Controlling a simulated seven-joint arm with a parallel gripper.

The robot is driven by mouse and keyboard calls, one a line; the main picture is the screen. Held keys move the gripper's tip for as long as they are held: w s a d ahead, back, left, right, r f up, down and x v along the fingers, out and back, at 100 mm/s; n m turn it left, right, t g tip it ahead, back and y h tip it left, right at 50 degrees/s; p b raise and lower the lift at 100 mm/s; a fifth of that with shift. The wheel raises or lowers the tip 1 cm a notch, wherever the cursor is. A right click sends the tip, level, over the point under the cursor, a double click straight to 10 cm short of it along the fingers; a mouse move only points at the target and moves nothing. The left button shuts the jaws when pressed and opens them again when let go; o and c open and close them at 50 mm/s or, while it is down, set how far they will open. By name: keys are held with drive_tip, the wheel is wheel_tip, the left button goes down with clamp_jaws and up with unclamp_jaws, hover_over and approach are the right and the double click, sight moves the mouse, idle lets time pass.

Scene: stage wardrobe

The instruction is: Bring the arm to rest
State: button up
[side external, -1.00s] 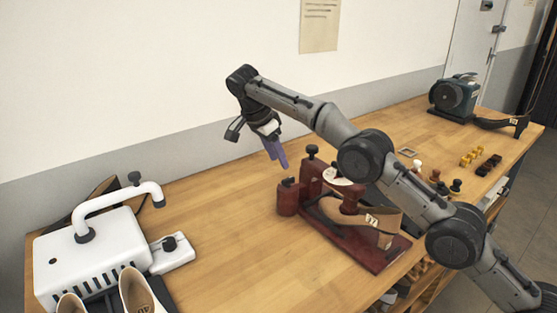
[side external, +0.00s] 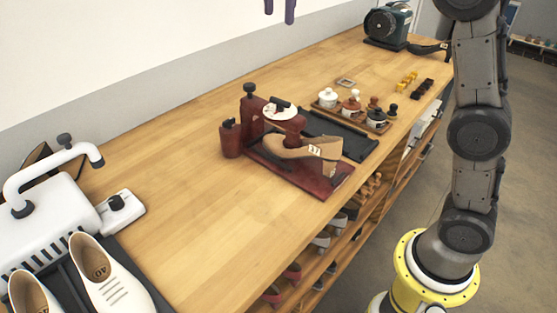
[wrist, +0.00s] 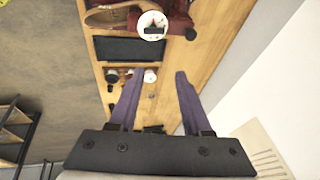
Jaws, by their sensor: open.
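My gripper (side external: 280,8) shows only as two purple fingertips at the top edge of the side view, high above the bench. In the wrist view both purple fingers of my gripper (wrist: 155,95) are spread apart with nothing between them. The gripper is open and empty. My arm stands nearly upright at the right of the side view, clear of the bench. Its wrist end is out of that view.
The wooden bench (side external: 185,195) holds a dark red stand with a tan shoe (side external: 290,150), a white machine (side external: 60,215) with pale shoes, a black tray (side external: 335,132), small jars (side external: 350,107) and a green-blue motor unit (side external: 388,24). Shelves with shoes are below. Open air surrounds the gripper.

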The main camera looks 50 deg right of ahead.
drive_tip(key=s+d+f+n+t+y, duration=0.1)
drive_tip(key=s+n, duration=0.2)
drive_tip(key=s, duration=0.7)
drive_tip(key=s+f+n+t, duration=0.1)
drive_tip(key=s+f+n, duration=0.15)
drive_tip(key=s, duration=0.65)
drive_tip(key=s+a+f+n+y, duration=0.1)
drive_tip(key=s+f+n, duration=0.3)
drive_tip(key=f+n, duration=0.2)
drive_tip(key=s+a+f+n+t+y, duration=0.1)
drive_tip(key=s+f+n, duration=0.4)
drive_tip(key=f, duration=0.4)
drive_tip(key=shift+a+f+n, duration=0.2)
drive_tip(key=shift+a+n, duration=0.05)
drive_tip(key=shift+n, duration=0.2)
drive_tip(key=shift+o, duration=0.3)
drive_tip(key=shift+s, duration=0.1)
